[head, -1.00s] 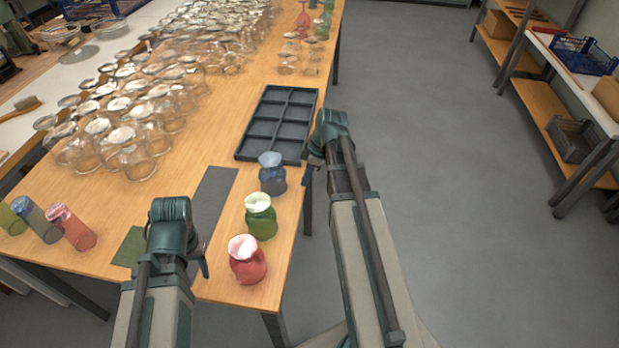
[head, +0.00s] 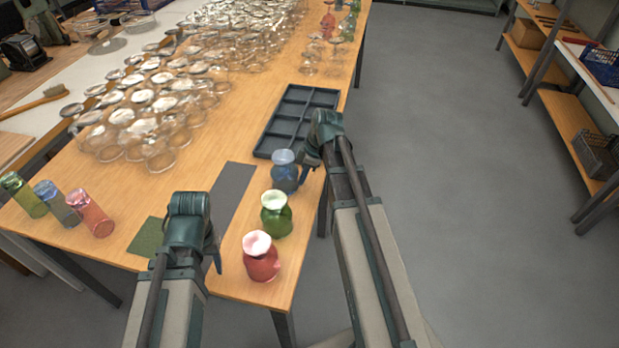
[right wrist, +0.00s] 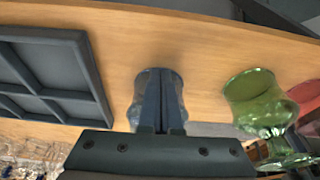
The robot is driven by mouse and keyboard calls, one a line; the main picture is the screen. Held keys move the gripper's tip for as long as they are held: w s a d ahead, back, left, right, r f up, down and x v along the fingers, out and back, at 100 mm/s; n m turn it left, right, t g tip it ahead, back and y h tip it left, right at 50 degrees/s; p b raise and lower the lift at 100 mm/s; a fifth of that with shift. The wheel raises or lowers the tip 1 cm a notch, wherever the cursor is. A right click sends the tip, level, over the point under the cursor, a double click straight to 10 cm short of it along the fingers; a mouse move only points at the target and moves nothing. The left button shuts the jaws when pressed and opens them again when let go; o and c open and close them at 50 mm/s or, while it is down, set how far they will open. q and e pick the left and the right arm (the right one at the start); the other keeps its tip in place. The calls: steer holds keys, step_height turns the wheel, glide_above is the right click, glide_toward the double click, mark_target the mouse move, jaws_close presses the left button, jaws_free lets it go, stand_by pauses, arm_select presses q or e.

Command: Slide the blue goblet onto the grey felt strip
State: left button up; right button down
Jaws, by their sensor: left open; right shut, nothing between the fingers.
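My right gripper (head: 308,161) is shut and empty at the goblet's right side. In the right wrist view its closed fingers (right wrist: 161,100) stand in front of the blue goblet (right wrist: 140,92) and hide its middle; I cannot tell whether they touch it. My left gripper (head: 216,262) is open and empty over the table's near end, beside the strip's near part, which my left arm partly hides.
The green goblet (head: 276,219) and red goblet (head: 261,261) stand nearer along the same edge. A dark divided tray (head: 296,122) lies just beyond the blue goblet. Many clear glasses fill the far table. A green felt piece (head: 146,238) lies left of the strip.

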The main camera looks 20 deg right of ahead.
steer(key=w+a, duration=0.3)
steer(key=a, duration=0.1)
steer(key=w+a, duration=0.3)
steer(key=a, duration=0.2)
steer(key=w+a, duration=0.4)
steer(key=a, duration=0.1)
steer(key=shift+s, duration=0.1)
arm_select(q)
step_height(320, 180, up, 13)
steer(key=p, duration=1.3)
arm_select(e)
steer(key=v, duration=1.3)
steer(key=shift+r, duration=0.4)
steer(key=shift+s+d, duration=0.1)
